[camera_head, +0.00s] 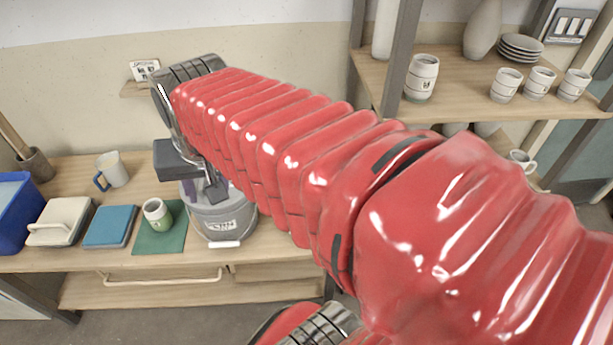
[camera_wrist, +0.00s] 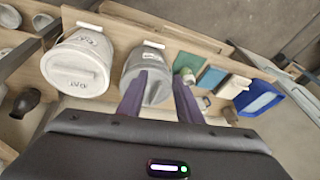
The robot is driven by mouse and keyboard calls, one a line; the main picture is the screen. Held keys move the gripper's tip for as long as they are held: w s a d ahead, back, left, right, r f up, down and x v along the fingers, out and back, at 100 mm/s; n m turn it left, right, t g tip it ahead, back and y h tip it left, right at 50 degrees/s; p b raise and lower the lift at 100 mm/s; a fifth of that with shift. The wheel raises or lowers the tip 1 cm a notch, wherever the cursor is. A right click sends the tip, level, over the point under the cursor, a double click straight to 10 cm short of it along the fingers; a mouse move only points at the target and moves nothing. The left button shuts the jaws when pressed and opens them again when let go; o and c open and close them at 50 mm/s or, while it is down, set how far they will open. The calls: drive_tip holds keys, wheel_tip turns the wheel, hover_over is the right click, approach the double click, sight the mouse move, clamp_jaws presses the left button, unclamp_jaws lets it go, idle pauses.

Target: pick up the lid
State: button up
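A grey bucket (camera_head: 222,222) with a label stands on the wooden bench, below my gripper (camera_head: 200,192). In the wrist view its round grey lid (camera_wrist: 157,92) lies between the two purple fingers of my gripper (camera_wrist: 160,78). The fingers are apart, one over each side of the lid, with nothing visibly held. I cannot tell how far above the lid they are. In the head view my arm and gripper hide most of the lid. A second, whitish bucket with a lid (camera_wrist: 78,65) stands left of the grey bucket in the wrist view.
Left of the grey bucket are a small cup (camera_head: 156,214) on a green mat (camera_head: 172,242), a blue square (camera_head: 110,227), a cream block with a handle (camera_head: 58,228), a mug (camera_head: 113,170) and a blue bin (camera_head: 12,212). A shelf (camera_head: 462,95) with cups is at the right.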

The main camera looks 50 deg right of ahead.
drive_tip(key=d+f+m+g, duration=0.2)
drive_tip(key=d+m, duration=0.8)
drive_tip(key=d, duration=0.4)
drive_tip(key=s+d+f+m+g+y, duration=0.1)
drive_tip(key=d+f+m+g, duration=0.1)
drive_tip(key=d+m, duration=0.8)
drive_tip(key=d, duration=0.4)
drive_tip(key=shift+s+d+f, duration=0.15)
drive_tip(key=shift+d+f, duration=0.05)
drive_tip(key=shift+d, duration=0.2)
drive_tip(key=shift+f, duration=0.1)
wheel_tip(320, 180, down, 8)
drive_tip(key=shift+f, duration=0.2)
drive_tip(key=shift+s+f, duration=0.15)
drive_tip(key=shift+f, duration=2.45)
drive_tip(key=shift+f, duration=0.2)
drive_tip(key=shift+c, duration=0.5)
